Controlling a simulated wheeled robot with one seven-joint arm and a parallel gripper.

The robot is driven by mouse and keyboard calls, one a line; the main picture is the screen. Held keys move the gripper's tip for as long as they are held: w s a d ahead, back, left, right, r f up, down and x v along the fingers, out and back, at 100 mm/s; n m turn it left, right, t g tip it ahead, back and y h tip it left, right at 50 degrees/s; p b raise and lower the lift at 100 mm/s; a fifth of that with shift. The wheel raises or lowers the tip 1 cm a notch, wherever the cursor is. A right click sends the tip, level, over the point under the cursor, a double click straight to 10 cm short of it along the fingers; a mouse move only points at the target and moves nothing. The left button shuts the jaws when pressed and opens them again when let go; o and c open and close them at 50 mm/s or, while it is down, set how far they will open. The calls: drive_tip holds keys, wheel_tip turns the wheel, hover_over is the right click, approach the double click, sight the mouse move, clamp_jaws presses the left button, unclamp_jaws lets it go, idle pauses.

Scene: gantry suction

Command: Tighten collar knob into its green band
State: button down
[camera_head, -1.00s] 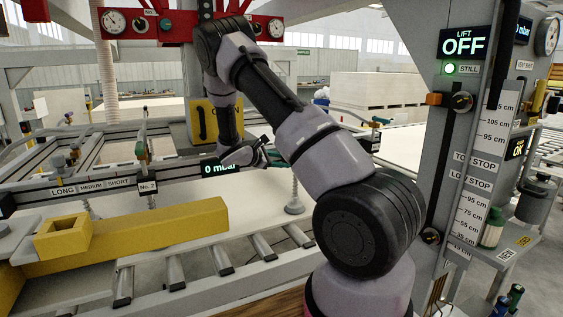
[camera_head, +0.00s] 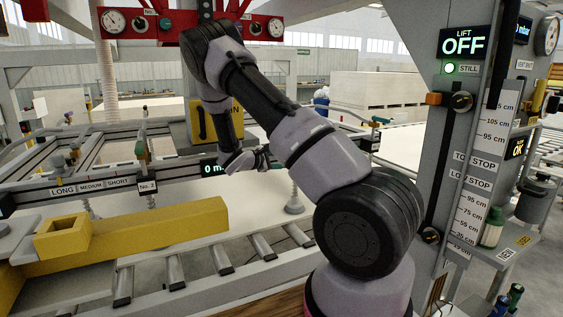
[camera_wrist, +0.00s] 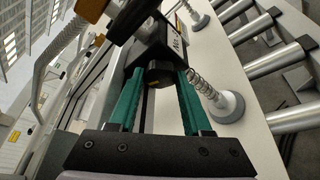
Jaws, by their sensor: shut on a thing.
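In the wrist view the black collar knob (camera_wrist: 160,76) sits on a dark collar block (camera_wrist: 150,45) with a small white label. My gripper (camera_wrist: 161,80) has green fingers, one on each side of the knob, and is shut on it. In the head view my gripper (camera_head: 262,158) is at the crossbar, just right of the pressure display (camera_head: 209,168); the knob is too small to make out there. I cannot make out the knob's green band or a pointer mark in either view.
A suction cup with a spring (camera_wrist: 228,105) hangs close to the right finger, over a white board (camera_head: 250,197). Rollers (camera_head: 220,258) run below the board. A yellow beam (camera_head: 160,232) lies at the left. The lift panel (camera_head: 464,43) reads OFF, with a green STILL lamp.

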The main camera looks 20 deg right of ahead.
drive_tip(key=shift+c, duration=1.7)
unclamp_jaws()
drive_tip(key=shift+a, duration=0.15)
drive_tip(key=v, duration=1)
drive_tip(key=shift+a, duration=0.25)
drive_tip(key=shift+s+r, duration=0.1)
